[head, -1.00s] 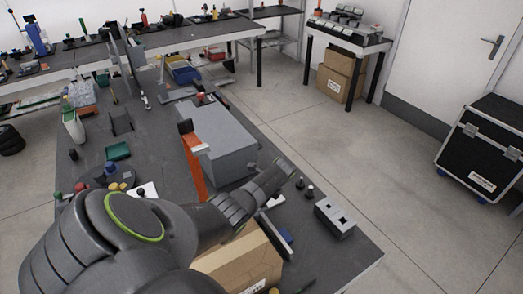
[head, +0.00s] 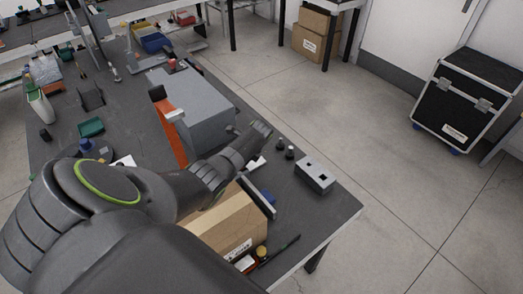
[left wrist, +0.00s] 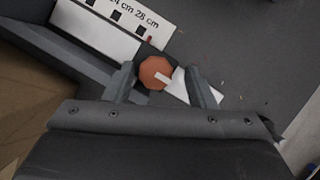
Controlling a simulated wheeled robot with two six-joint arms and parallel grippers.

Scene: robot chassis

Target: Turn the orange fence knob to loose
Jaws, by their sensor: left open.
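The orange knob (left wrist: 153,73) is an octagonal disc in the left wrist view, with a white pointer strip (left wrist: 174,84) running from it toward lower right. My left gripper (left wrist: 161,72) is open, with one finger on each side of the knob; the left finger is closer to it. I cannot tell whether either finger touches it. A grey fence bar (left wrist: 82,66) lies to the left, beside a white scale (left wrist: 118,22) marked in cm. In the head view my left arm reaches over the bench, and its jaws and the knob are not clearly visible.
A cardboard box (head: 228,226) stands on the bench beside the arm. A grey machine block (head: 205,108) with an orange part (head: 170,134) stands behind. A grey two-hole box (head: 315,175) and small black knobs are to the right, near the bench edge.

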